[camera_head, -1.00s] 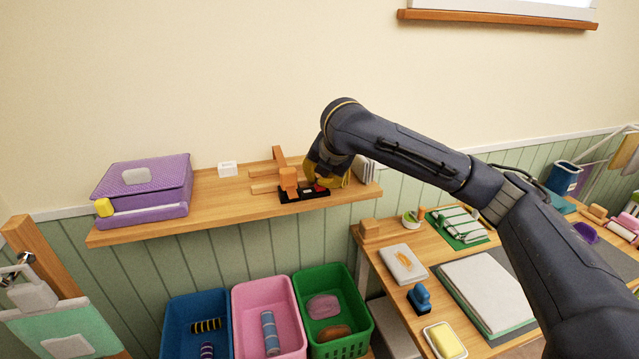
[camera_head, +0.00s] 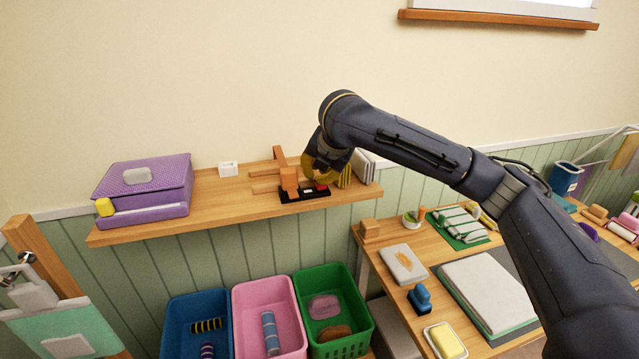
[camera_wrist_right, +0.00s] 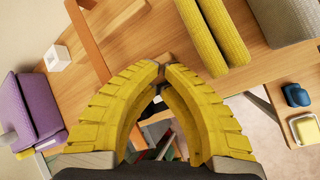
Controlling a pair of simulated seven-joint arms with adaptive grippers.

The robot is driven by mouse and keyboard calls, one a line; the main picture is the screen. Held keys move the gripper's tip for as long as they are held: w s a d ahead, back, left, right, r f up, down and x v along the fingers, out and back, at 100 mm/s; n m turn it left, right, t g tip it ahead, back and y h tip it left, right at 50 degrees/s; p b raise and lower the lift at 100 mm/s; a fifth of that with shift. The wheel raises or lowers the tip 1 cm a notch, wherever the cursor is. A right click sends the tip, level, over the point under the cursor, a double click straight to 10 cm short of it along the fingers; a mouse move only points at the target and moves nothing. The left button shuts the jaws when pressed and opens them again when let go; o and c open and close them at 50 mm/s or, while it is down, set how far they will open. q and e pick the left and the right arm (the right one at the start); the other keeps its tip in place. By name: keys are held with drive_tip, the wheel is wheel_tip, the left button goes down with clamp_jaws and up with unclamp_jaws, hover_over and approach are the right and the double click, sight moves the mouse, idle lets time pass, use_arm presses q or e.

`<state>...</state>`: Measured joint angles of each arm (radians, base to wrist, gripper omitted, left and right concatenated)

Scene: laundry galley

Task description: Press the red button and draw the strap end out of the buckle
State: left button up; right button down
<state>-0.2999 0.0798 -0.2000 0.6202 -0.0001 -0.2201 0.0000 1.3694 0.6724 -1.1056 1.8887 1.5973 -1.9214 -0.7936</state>
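The buckle's black base (camera_head: 304,195) sits near the front edge of the wooden shelf, with a red button (camera_head: 321,186) at its right end. An orange upright piece (camera_head: 289,180) stands at its left end; I cannot tell whether it is the strap end. My right gripper (camera_head: 318,172), with yellow fingers, is just above and behind the red button; contact cannot be judged. In the right wrist view its fingertips (camera_wrist_right: 162,69) meet with nothing visible between them. Part of the black base shows below the fingers. My left gripper is in neither view.
Yellow ribbed rolls (camera_head: 345,177) lie close to the right of my gripper. A purple case (camera_head: 150,180) and a small white block (camera_head: 228,169) are left on the shelf (camera_head: 215,205). Brown wooden pieces (camera_head: 279,156) stand behind the buckle. Bins (camera_head: 268,290) stand below.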

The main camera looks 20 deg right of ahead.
drive_tip(key=shift+d+r, duration=0.1)
drive_tip(key=shift+r, duration=0.1)
drive_tip(key=shift+w+r, duration=0.1)
drive_tip(key=shift+r, duration=2.95)
drive_tip(key=shift+d, duration=0.1)
